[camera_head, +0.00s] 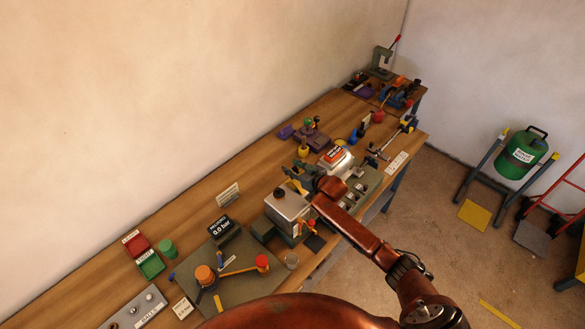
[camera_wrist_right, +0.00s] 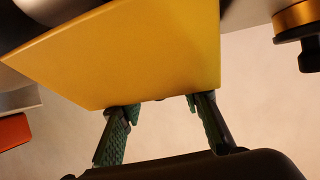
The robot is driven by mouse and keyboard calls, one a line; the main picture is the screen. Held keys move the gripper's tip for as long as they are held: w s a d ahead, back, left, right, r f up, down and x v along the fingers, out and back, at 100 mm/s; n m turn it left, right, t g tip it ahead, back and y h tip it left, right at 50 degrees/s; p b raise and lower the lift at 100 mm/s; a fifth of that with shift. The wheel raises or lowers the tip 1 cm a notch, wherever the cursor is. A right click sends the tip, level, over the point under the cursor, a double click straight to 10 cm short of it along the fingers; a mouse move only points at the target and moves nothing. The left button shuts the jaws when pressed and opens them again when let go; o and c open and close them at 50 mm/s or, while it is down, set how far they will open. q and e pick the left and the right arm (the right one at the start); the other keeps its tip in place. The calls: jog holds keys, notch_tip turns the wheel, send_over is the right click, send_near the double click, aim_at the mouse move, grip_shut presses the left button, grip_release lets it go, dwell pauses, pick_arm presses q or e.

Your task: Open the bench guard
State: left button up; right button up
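My right gripper (camera_head: 297,176) is above the machines in the middle of the bench, over a grey box-shaped machine (camera_head: 287,204). A small yellow piece (camera_head: 296,187) shows beside the gripper. In the right wrist view a flat yellow panel (camera_wrist_right: 130,55) fills the upper middle; it may be the bench guard, but I cannot tell for sure. The two green-padded fingers (camera_wrist_right: 160,108) are spread apart at the panel's lower edge, with nothing seen clamped between them. I cannot tell whether they touch the panel. My left gripper is not in view.
The wooden bench (camera_head: 185,215) runs diagonally along the wall. A pressure display (camera_head: 221,227), red bin (camera_head: 136,244) and green bin (camera_head: 151,265) stand at the near left. Bare floor lies in front of the bench.

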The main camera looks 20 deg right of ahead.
jog(key=v, duration=1.2)
jog(key=shift+s, duration=0.1)
jog(key=shift+c, duration=0.3)
